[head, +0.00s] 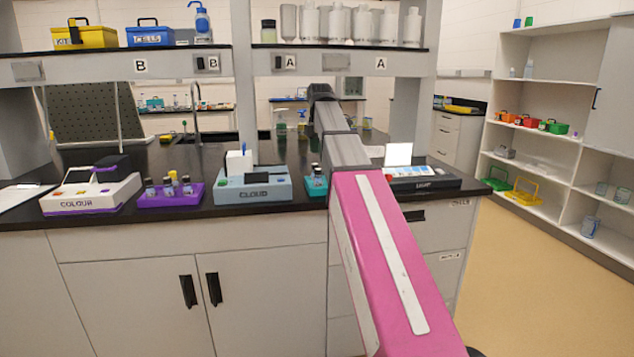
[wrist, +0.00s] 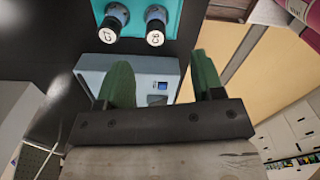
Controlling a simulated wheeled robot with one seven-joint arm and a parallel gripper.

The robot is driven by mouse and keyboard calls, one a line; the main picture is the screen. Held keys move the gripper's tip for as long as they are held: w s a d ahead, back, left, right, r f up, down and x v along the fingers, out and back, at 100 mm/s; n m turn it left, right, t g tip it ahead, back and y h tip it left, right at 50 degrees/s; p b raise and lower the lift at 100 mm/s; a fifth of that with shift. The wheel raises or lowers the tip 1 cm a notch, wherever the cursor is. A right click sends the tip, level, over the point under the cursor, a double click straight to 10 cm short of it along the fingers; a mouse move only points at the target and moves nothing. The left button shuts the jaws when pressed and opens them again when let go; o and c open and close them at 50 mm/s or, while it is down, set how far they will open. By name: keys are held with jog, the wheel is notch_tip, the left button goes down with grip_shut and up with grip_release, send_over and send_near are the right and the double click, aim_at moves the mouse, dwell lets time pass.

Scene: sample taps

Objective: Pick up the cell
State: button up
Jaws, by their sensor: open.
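Two dark cells with white caps marked C7 (wrist: 109,34) and C8 (wrist: 155,36) stand in a teal rack (wrist: 133,18) at the top of the wrist view. I cannot tell which one the task means. The teal rack also shows in the head view (head: 316,186), partly behind my arm. My gripper (wrist: 162,78) is open, its two green fingers apart with no cell between them. The capped cells lie beyond the fingertips in the wrist view. In the head view my arm hides the fingers.
The grey-blue CLOUD meter (head: 253,187) stands left of the teal rack. Further left are a purple rack (head: 172,194) with several bottles and the COLOUR meter (head: 90,196). A LIGHT device (head: 425,183) is on the right. A shelf (head: 340,48) with bottles spans above the counter.

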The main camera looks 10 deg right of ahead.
aim_at(318, 169)
notch_tip(318, 169, down, 4)
jog(key=shift+f, duration=0.25)
jog(key=shift+w+a+f, duration=0.1)
jog(key=shift+w+f, duration=0.05)
jog(key=shift+f, duration=1.25)
jog(key=shift+w+a+f, duration=0.1)
jog(key=shift+f, duration=1.3)
jog(key=shift+c, duration=0.2)
jog(key=c, duration=0.8)
